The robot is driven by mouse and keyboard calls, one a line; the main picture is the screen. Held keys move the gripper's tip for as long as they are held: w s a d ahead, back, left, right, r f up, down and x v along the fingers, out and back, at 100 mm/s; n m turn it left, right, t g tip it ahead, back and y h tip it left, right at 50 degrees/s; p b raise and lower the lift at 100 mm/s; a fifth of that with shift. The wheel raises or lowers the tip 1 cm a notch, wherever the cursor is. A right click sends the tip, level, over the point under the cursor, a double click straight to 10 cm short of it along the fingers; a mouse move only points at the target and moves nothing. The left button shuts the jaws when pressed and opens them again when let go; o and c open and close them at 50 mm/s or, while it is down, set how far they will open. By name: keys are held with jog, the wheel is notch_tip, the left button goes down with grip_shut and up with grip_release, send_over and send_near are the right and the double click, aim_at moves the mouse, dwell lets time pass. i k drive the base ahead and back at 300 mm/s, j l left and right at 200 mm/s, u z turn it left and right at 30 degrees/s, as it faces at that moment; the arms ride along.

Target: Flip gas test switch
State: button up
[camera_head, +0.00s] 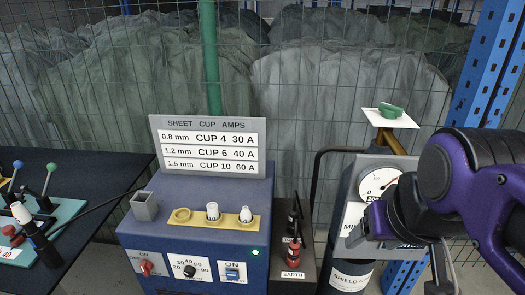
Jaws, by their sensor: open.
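A blue welding machine (195,205) stands at the lower middle. Its front panel carries a red rotary switch (146,267) marked OFF and ON, a black dial (190,271) with a number scale, and a blue rocker switch (232,273) with ON above it. A small lit green lamp (255,253) sits by the rocker. I cannot read a gas test label on any switch; the panel's lowest part is cut off. My gripper (441,275) hangs at the lower right, open, with nothing seen in it. It is right of the machine, apart from the panel, near the gas cylinder (349,277).
A sheet-cup-amps sign (209,147) stands on the machine, behind a yellow cup holder (213,217) and a grey square holder (144,206). A gauge (379,184) and a green valve knob (390,110) stand right. A dark bench (75,175) lies left; red earth connector (293,253) beside the machine.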

aim_at(232, 276)
jog(key=k+j+u, duration=0.1)
jog(key=j+u, duration=0.3)
jog(key=j, duration=0.25)
jog(key=k+l+u, duration=0.15)
jog(key=l+u, duration=0.15)
jog(key=k+l+u, duration=0.3)
jog(key=i+l, duration=0.05)
